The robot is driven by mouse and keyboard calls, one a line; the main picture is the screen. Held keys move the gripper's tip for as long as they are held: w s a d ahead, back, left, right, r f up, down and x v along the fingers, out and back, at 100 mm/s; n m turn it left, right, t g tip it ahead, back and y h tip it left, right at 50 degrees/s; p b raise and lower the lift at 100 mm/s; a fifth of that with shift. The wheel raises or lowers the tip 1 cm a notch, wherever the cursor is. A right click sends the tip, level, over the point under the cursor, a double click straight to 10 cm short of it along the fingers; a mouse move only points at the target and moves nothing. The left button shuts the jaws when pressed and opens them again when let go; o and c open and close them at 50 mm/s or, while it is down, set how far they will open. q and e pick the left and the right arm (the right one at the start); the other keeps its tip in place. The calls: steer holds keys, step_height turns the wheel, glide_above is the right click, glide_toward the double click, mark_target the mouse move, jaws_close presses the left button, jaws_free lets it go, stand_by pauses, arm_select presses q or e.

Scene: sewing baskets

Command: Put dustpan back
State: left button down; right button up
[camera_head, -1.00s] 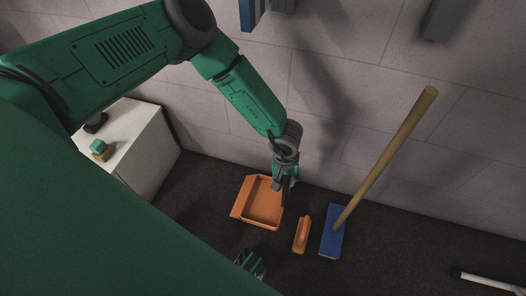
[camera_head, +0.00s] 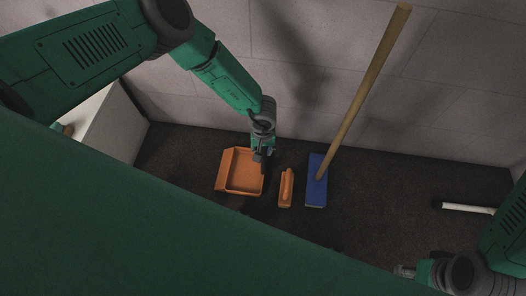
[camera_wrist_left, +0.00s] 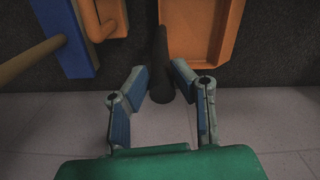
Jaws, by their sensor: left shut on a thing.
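The orange dustpan (camera_head: 241,172) is at the foot of the wall, over the dark floor. It also shows at the top of the left wrist view (camera_wrist_left: 200,28). A dark round handle (camera_wrist_left: 159,50) runs beside its pan. My left gripper (camera_head: 262,157) is at the pan's right side, with its fingers (camera_wrist_left: 160,88) closed around the end of that dark handle. I cannot tell whether the pan touches the floor. My right gripper (camera_head: 405,271) is at the lower right, away from the dustpan; its fingers are too small and dark to read.
An orange hand brush (camera_head: 286,188) lies right of the dustpan. A blue broom head (camera_head: 316,182) with a long wooden handle (camera_head: 365,85) leans by the wall. A white cabinet (camera_head: 112,125) stands left. A white-ended rod (camera_head: 466,208) lies right.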

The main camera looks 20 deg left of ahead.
arm_select(q)
steer(key=shift+f, duration=0.4)
steer(key=shift+r, duration=0.1)
steer(key=c, duration=1.3)
jaws_free()
steer(key=shift+c, duration=0.2)
step_height(320, 180, up, 12)
steer(key=p, duration=0.5)
steer(key=shift+s, duration=0.1)
